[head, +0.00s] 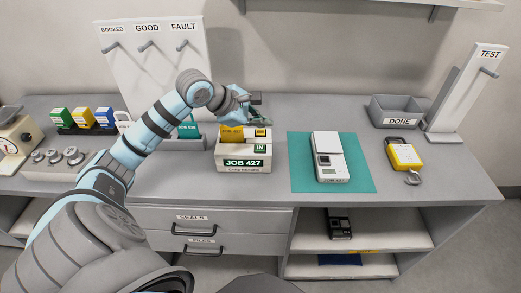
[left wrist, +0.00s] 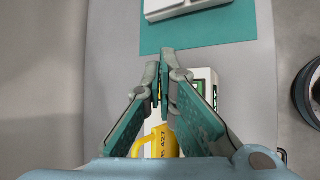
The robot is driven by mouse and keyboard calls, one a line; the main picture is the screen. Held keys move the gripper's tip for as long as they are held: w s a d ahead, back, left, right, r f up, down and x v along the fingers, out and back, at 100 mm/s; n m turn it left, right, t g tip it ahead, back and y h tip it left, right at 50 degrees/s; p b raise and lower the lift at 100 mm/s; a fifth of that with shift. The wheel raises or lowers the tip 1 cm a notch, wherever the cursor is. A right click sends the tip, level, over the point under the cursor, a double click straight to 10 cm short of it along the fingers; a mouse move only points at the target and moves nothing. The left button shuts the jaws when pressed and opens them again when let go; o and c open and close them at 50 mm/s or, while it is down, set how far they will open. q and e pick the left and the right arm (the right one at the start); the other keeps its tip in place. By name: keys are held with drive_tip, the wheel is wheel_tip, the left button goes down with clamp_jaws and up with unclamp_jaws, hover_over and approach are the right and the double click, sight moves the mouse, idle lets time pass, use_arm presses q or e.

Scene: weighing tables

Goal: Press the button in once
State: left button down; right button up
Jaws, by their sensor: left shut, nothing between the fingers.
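A white box marked JOB 427 and CARD READER (head: 243,164) stands on the table, left of the teal mat. My left gripper (head: 262,110) is shut and empty, above and behind the box. In the left wrist view my left gripper (left wrist: 165,55) has its fingertips together over the box; the yellow card (left wrist: 162,142) and a green patch (left wrist: 198,86) show partly behind the fingers. My right gripper is out of view.
A white device (head: 328,143) lies on the teal mat (head: 302,171). A yellow padlock-shaped tag (head: 404,155) lies to the right, before a grey DONE tray (head: 397,122). A peg board (head: 140,60) stands behind my arm.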

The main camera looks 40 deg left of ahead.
use_arm(q)
drive_tip(key=b, duration=0.3)
hover_over(261, 150)
wheel_tip(261, 150, down, 6)
drive_tip(key=shift+w+r, duration=0.1)
drive_tip(key=shift+f+b, duration=0.35)
drive_tip(key=shift+b, duration=0.25)
idle(0.6)
drive_tip(key=shift+f+b, duration=0.4)
drive_tip(key=shift+b, duration=0.2)
drive_tip(key=shift+f+b, duration=0.4)
drive_tip(key=shift+b, duration=0.05)
idle(0.3)
drive_tip(key=shift+r, duration=0.1)
drive_tip(key=shift+r+p, duration=0.45)
drive_tip(key=shift+r, duration=0.3)
